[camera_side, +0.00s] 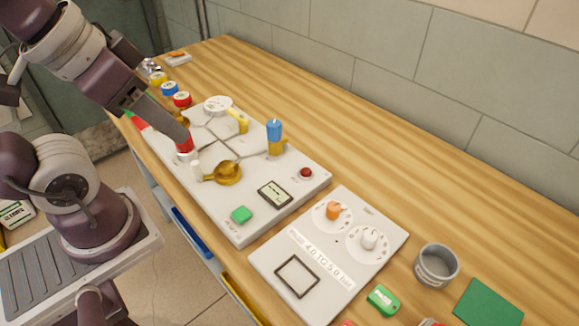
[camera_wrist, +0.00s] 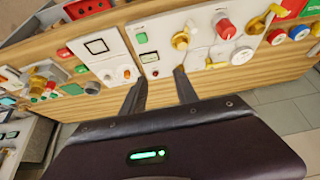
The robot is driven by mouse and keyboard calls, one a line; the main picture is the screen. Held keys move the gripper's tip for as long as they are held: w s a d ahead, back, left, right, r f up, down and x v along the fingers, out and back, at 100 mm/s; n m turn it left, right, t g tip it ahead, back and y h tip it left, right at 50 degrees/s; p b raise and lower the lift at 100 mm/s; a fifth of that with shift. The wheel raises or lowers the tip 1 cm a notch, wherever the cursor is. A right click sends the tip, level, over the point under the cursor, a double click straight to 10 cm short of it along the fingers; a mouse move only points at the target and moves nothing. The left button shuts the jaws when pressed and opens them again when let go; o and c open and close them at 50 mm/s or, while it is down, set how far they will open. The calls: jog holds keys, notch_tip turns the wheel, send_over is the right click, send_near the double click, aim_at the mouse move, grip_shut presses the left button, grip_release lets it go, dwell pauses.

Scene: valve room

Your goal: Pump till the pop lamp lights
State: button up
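The white valve panel (camera_side: 262,222) lies on the wooden bench. On it are a red knob on a white base (camera_side: 185,144), a brass round fitting (camera_side: 228,173) with a white handle, a blue-handled valve (camera_side: 274,133), a small dark display (camera_side: 275,193) and a green button (camera_side: 241,215). A small red dome (camera_side: 306,173) at the right corner looks dark red, without visible glow; its label is unreadable. My gripper (camera_wrist: 160,74) has its two fingers apart, with nothing between them in the wrist view. In the side view its finger overlaps the red knob; contact cannot be told.
A second white panel (camera_side: 335,290) carries an orange knob (camera_side: 333,211), a white knob (camera_side: 369,239) and a printed pressure range. A grey cup (camera_side: 436,265), a green block (camera_side: 383,300) and a green mat (camera_side: 488,304) lie right.

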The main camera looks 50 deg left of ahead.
jog(key=shift+o, duration=0.4)
jog(key=o, duration=0.4)
jog(key=shift+o, duration=0.2)
jog(key=w+a+f+n+g, duration=0.2)
jog(key=a+f+n, duration=0.2)
jog(key=a, duration=0.2)
jog(key=w+a+f+n+g, duration=0.1)
jog(key=w+a+f+n, duration=0.2)
jog(key=a, duration=0.4)
jog(key=w+a+f+n+g, duration=0.2)
jog(key=a+f+n, duration=0.3)
jog(key=a, duration=0.1)
jog(key=shift+w+a+f+n+g, duration=0.2)
jog(key=shift+w+n+g, duration=0.1)
jog(key=shift+w, duration=0.1)
notch_tip(320, 180, down, 6)
jog(key=shift+r, duration=0.15)
jog(key=shift+f, duration=0.5)
